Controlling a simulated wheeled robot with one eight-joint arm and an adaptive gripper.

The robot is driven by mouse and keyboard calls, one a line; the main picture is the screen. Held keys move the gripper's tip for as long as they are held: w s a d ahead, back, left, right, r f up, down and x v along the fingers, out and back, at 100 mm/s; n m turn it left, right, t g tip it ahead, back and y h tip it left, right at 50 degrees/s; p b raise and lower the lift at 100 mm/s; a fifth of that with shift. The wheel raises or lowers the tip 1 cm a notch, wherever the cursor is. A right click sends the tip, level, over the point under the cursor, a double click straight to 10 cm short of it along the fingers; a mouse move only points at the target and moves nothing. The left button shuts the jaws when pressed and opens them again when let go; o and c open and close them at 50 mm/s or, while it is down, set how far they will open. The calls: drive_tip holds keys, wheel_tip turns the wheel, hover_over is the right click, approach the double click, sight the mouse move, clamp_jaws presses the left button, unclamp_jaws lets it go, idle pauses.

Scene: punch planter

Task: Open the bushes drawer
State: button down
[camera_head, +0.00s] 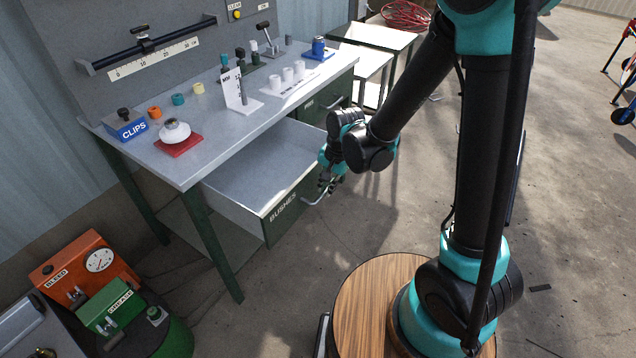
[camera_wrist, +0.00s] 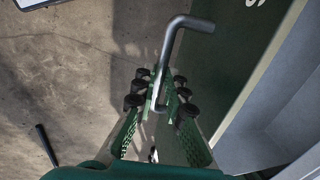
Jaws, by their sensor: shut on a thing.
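The bushes drawer (camera_head: 288,208), with a green front lettered BUSHES and a pale grey inside, stands pulled well out from under the workbench. Its inside looks empty where it shows. My gripper (camera_head: 329,181) is at the right part of the drawer front, shut on the drawer's bent metal bar handle (camera_head: 317,198). In the wrist view, my gripper's fingers (camera_wrist: 160,97) close around the handle (camera_wrist: 172,42), whose bent end sticks out beyond them. The green drawer front (camera_wrist: 234,50) and the grey drawer inside (camera_wrist: 296,112) show on the right.
The workbench top (camera_head: 205,150) carries a blue CLIPS box (camera_head: 125,125), a red pad with a white round part, and white cylinders. Another drawer (camera_head: 325,100) is shut, right of the open one. Floor before the drawer is clear.

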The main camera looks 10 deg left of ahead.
drive_tip(key=shift+d, duration=0.1)
drive_tip(key=c, duration=1.6)
unclamp_jaws()
drive_tip(key=shift+o, duration=0.2)
drive_tip(key=shift+r, duration=0.1)
wheel_tip(320, 180, up, 12)
drive_tip(key=d, duration=0.2)
drive_tip(key=shift+s+f, duration=0.2)
drive_tip(key=shift+s, duration=0.25)
drive_tip(key=s+d+f+n+t+h, duration=0.1)
drive_tip(key=s+d+f+n, duration=0.1)
drive_tip(key=d, duration=1.1)
drive_tip(key=s+d+f+n+t+h, duration=0.1)
drive_tip(key=s+d+f+n+t, duration=0.1)
drive_tip(key=d, duration=1.2)
drive_tip(key=shift+s+f, duration=0.6)
drive_tip(key=shift+s, duration=0.4)
